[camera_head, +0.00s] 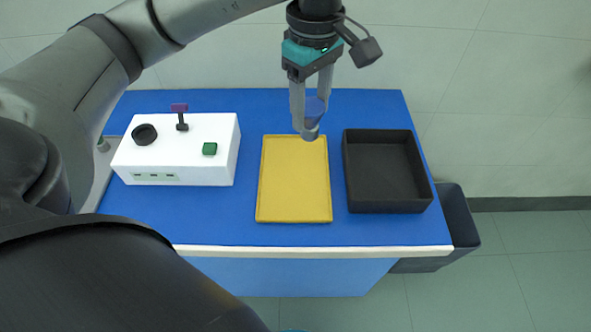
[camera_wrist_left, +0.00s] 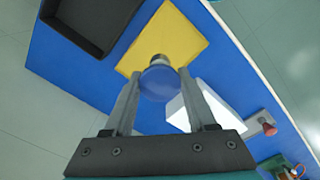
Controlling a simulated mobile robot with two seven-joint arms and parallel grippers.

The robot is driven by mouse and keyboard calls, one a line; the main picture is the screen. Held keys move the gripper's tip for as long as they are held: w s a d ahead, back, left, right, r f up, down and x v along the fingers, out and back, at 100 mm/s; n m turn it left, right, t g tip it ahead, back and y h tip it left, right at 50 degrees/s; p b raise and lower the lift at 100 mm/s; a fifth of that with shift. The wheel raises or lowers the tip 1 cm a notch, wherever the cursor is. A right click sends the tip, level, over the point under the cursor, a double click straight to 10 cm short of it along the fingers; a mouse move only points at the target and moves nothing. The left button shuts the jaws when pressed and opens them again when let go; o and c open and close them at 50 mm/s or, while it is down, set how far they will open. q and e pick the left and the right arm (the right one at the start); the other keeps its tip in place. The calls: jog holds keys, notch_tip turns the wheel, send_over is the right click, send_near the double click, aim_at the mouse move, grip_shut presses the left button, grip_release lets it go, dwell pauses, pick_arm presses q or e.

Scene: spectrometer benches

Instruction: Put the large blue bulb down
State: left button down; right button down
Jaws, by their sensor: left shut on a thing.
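My left gripper (camera_head: 311,128) is shut on the large blue bulb (camera_head: 316,106) and holds it by its sides. In the head view the gripper hangs over the far edge of a yellow tray (camera_head: 294,215). In the left wrist view the blue bulb (camera_wrist_left: 159,84) sits between the two fingers, its grey base pointing away toward the yellow tray (camera_wrist_left: 180,33). The bulb looks raised above the tray, though the height is hard to tell. My right gripper is not in view.
A black open bin (camera_head: 388,203) stands right of the tray on the blue table (camera_head: 290,237). A white box (camera_head: 209,172) with a black ring, a purple-topped lever and a green button stands at left. A dark container (camera_head: 461,218) stands beyond the table's right side.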

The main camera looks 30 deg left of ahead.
pick_arm(q)
jog(key=w+a+r+n+p, duration=0.1)
jog(key=w+a+r+n, duration=0.2)
jog(key=n, duration=1)
jog(key=f, duration=0.6)
jog(key=f+b, duration=0.1)
jog(key=f, duration=0.6)
jog(key=s+a+f+b, duration=0.1)
jog(key=f, duration=0.6)
jog(key=shift+s+a, duration=0.1)
jog(key=shift+f, duration=0.2)
jog(key=shift+c, duration=1.1)
grip_release()
jog(key=shift+r, duration=0.1)
